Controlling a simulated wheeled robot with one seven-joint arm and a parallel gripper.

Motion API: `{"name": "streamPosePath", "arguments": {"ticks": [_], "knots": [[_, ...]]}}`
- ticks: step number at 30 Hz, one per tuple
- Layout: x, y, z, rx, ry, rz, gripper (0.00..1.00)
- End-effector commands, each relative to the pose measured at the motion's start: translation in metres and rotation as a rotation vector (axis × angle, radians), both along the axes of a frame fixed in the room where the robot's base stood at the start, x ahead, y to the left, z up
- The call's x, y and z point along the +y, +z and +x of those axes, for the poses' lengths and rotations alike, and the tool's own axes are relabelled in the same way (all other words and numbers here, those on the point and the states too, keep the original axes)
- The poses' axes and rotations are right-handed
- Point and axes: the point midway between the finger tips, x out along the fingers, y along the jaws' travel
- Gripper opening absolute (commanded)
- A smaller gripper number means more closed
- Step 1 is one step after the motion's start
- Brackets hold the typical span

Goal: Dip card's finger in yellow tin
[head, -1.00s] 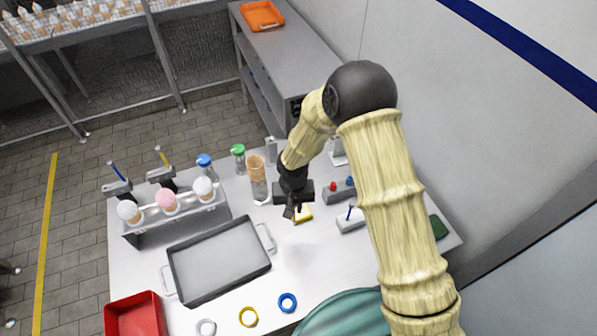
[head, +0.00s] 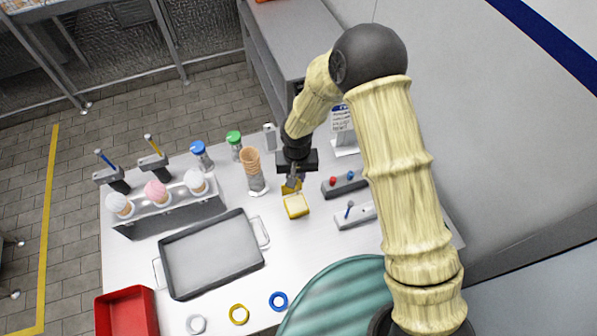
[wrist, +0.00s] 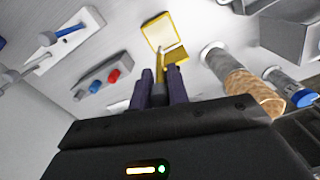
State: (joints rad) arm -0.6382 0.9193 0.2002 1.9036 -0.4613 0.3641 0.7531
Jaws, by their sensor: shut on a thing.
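The yellow tin (head: 296,206) stands on the white table, with a pale face upward. A smaller yellow part (head: 290,188) is at its back edge, possibly a lid. The tin also shows in the wrist view (wrist: 158,30), just beyond my fingertips. My gripper (head: 295,180) is just behind the tin. In the wrist view its fingers (wrist: 160,76) are shut on a thin yellowish stick (wrist: 160,60), whose tip overlaps the tin; I cannot tell whether it touches. A printed card (head: 343,118) stands at the back right; its text is unreadable.
Stacked cones (head: 251,163) stand close left. A grey tray (head: 212,256), ice cream rack (head: 165,217) and colored rings are farther left and front.

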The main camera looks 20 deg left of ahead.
Motion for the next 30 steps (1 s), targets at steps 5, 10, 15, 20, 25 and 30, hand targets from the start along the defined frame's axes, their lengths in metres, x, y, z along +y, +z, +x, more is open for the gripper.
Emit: {"name": "streamPosePath", "arguments": {"ticks": [5,10,15,20,25,30], "knots": [[0.002,-0.003,-0.001,0.0,0.004,0.0,0.0],[-0.001,-0.016,0.001,0.001,-0.002,0.0,0.0],[-0.002,-0.032,0.002,0.0,-0.005,0.0,0.0],[-0.002,-0.047,0.002,0.0,-0.005,0.001,0.0],[-0.002,-0.058,0.002,0.0,-0.004,0.0,0.0],[-0.002,-0.06,0.002,-0.001,-0.005,0.0,0.0]]}}
